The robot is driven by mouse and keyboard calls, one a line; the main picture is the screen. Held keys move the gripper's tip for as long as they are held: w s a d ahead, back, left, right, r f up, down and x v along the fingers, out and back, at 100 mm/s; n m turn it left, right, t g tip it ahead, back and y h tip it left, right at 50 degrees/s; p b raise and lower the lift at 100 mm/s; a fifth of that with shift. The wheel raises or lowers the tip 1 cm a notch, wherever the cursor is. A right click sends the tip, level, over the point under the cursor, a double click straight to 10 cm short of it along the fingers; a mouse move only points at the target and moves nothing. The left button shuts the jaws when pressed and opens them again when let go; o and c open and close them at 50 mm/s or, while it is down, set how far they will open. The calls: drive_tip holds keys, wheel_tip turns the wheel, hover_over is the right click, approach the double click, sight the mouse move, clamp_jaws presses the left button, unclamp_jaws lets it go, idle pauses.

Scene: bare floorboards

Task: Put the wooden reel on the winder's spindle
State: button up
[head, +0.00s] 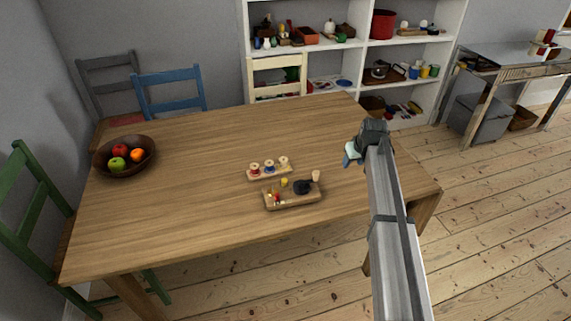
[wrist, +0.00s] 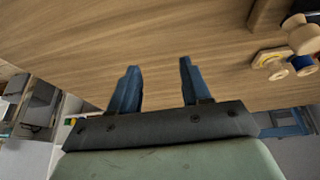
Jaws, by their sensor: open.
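Behind the tray, a wooden rack (head: 270,174) holds three reels with coloured thread. Small coloured items lie in the tray's left part. A fruit bowl (head: 124,158) stands at the table's left. The tabletop (head: 220,135) is otherwise clear; chairs stand around it.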

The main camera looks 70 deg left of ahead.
drive_tip(key=s+a+r, duration=0.4)
drive_tip(key=s+a, duration=0.1)
drive_tip(key=s, duration=0.5)
drive_tip(key=s+a+r, duration=0.3)
drive_tip(key=s+a, duration=0.1)
drive_tip(key=s, duration=0.7)
hover_over(284, 160)
drive_tip(key=d, duration=0.2)
drive_tip(key=shift+n+g, duration=0.3)
drive_tip(key=shift+n, duration=0.1)
wheel_tip(284, 160, down, 8)
drive_tip(key=shift+d+r, duration=0.1)
drive_tip(key=shift+r, duration=0.05)
drive_tip(key=shift+d+x, duration=0.15)
drive_tip(key=shift+x, duration=1.2)
drive_tip(key=shift+d+x, duration=0.15)
drive_tip(key=shift+x, duration=1.25)
drive_tip(key=shift+s, duration=0.15)
drive_tip(key=c, duration=0.8)
